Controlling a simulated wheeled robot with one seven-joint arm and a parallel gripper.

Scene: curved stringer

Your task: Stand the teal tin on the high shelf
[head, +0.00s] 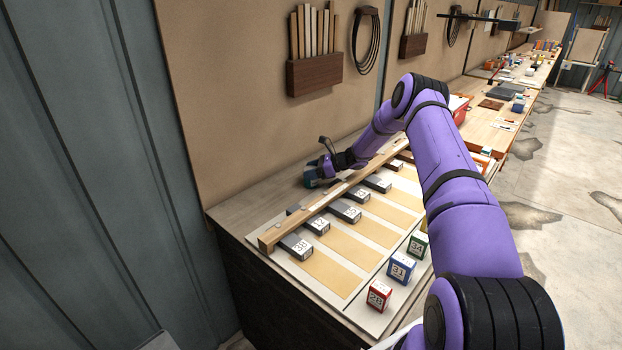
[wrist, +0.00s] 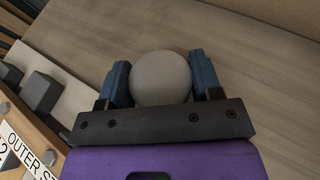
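My gripper (head: 318,174) is low over the bare wood at the back of the near workbench, beyond the long wooden strip. In the wrist view its two blue fingers (wrist: 161,85) are on either side of a tin with a pale, round top (wrist: 161,77), and appear to touch it on both sides.
The long wooden strip (head: 330,200) lies over several numbered grey blocks on a pale board. Red (head: 379,295), blue (head: 401,268) and green (head: 417,245) numbered cubes stand at the front edge. Wall racks (head: 315,73) hold wooden sticks. Bare bench (wrist: 240,50) lies around the tin.

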